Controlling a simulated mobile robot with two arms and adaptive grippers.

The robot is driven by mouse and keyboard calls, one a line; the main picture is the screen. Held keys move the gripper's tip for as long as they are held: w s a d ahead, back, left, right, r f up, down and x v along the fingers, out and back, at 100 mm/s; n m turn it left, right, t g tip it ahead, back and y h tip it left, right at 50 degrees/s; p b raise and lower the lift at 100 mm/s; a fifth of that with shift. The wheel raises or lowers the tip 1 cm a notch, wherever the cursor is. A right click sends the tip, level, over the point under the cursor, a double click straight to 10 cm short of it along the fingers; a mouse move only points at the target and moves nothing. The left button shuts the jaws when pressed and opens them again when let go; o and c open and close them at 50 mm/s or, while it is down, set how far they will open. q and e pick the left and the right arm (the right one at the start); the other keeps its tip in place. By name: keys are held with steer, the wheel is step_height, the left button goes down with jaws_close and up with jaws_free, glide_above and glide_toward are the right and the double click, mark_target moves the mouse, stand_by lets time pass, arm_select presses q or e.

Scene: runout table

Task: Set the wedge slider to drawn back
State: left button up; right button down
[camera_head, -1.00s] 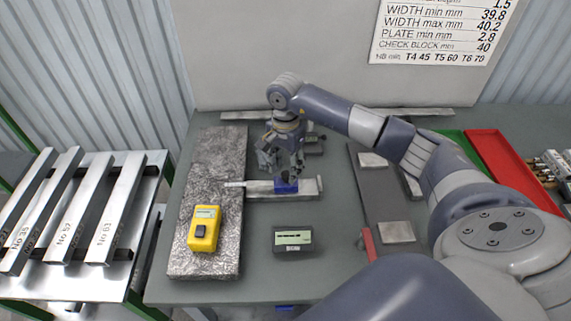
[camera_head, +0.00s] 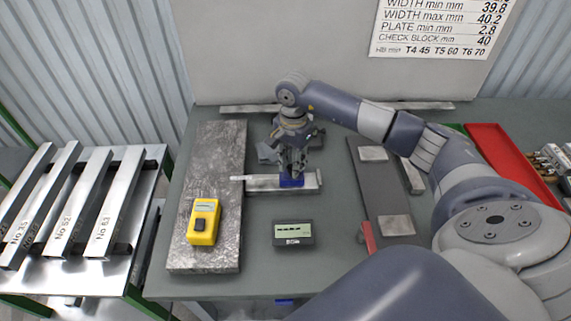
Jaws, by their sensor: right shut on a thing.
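A wedge device, a flat metal bar (camera_head: 308,187) with a blue slider (camera_head: 291,181) on it, lies across the middle of the table. A thin tongue (camera_head: 237,179) sticks out of its left end and reaches over the edge of the grey stone slab. My right gripper (camera_head: 291,171) points down at the blue slider and is shut on it. The fingers hide the slider's upper part. My left gripper is not in view.
A yellow meter (camera_head: 203,221) stands on the stone slab (camera_head: 205,262). A small dark display box (camera_head: 293,234) stands in front of the wedge device. A dark plate with metal blocks (camera_head: 382,200) and a red tray (camera_head: 500,150) lie to the right. Steel bars (camera_head: 105,205) rest on a rack at left.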

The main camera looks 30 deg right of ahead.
steer(key=s+d, duration=0.1)
steer(key=s+d+b, duration=0.1)
steer(key=d, duration=0.1)
steer(key=shift+d+b, duration=0.3)
steer(key=c, duration=1.7)
jaws_free()
steer(key=o, duration=0.4)
steer(key=shift+c, duration=0.2)
steer(key=shift+s, duration=0.15)
